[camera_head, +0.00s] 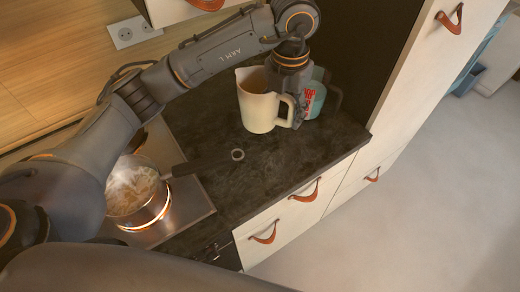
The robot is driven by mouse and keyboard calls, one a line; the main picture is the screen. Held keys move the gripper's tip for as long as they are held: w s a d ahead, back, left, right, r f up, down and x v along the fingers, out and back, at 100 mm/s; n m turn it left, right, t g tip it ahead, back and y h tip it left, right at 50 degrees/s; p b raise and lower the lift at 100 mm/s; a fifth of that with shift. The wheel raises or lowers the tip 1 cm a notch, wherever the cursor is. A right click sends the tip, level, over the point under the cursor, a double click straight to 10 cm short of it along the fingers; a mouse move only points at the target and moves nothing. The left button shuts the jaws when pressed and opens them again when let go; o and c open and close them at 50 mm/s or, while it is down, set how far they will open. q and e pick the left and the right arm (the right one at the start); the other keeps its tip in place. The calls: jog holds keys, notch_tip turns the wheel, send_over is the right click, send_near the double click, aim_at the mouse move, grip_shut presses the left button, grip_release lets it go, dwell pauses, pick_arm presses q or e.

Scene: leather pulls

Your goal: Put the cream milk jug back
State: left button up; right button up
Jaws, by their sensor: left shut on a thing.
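The cream milk jug (256,108) is upright over the dark worktop near its back right, its handle on the right side. My left gripper (296,118) reaches down from above and is shut on the jug's handle. I cannot tell whether the jug's base touches the worktop. A teal jug (316,100) with red lettering is close behind the gripper on the right, partly hidden by it. My right gripper does not show.
A steaming pan (136,190) is on the hob, its dark handle (205,163) pointing right across the dark worktop (300,160). White drawers with leather pulls (305,190) are below. A tall white cabinet (425,80) bounds the right. The worktop's front right is clear.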

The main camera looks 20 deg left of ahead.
pick_arm(q)
jog(key=f+p, duration=0.1)
jog(key=f, duration=0.6)
jog(key=f+p, duration=0.1)
jog(key=f, duration=0.3)
jog(key=shift+w+f+p, duration=0.15)
jog(key=shift+w+p, duration=0.1)
jog(key=shift+p, duration=0.05)
jog(key=shift+f, duration=0.45)
jog(key=o, duration=1.1)
jog(key=shift+f, duration=0.15)
jog(key=o, duration=0.5)
jog(key=shift+c, duration=0.2)
